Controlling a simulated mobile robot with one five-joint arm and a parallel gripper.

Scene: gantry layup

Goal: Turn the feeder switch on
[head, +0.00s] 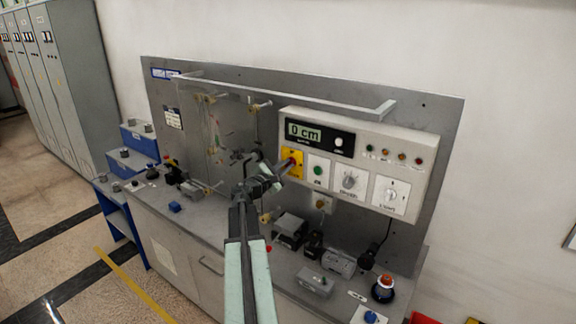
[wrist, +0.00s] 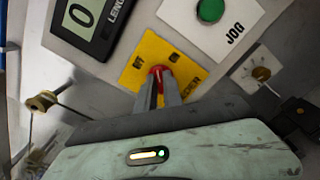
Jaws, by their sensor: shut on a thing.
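The feeder switch is a red knob (wrist: 160,72) on a yellow plate (wrist: 138,60), with the partly hidden word "FEEDER" on it. In the head view the yellow plate (head: 298,158) sits at the left of the white control panel (head: 440,150), under the display. My gripper (head: 284,170) reaches up to it from below. In the wrist view my gripper's fingers (wrist: 159,88) are shut on the red knob. The fingers hide most of the knob, so I cannot tell its setting.
A green JOG button (wrist: 210,9) is right of the yellow plate. The display (head: 305,133) reads 0 cm. A dial (head: 350,180) and a lights switch (head: 391,193) are further right. A horizontal bar (head: 300,99) juts out above the panel. Devices crowd the bench below.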

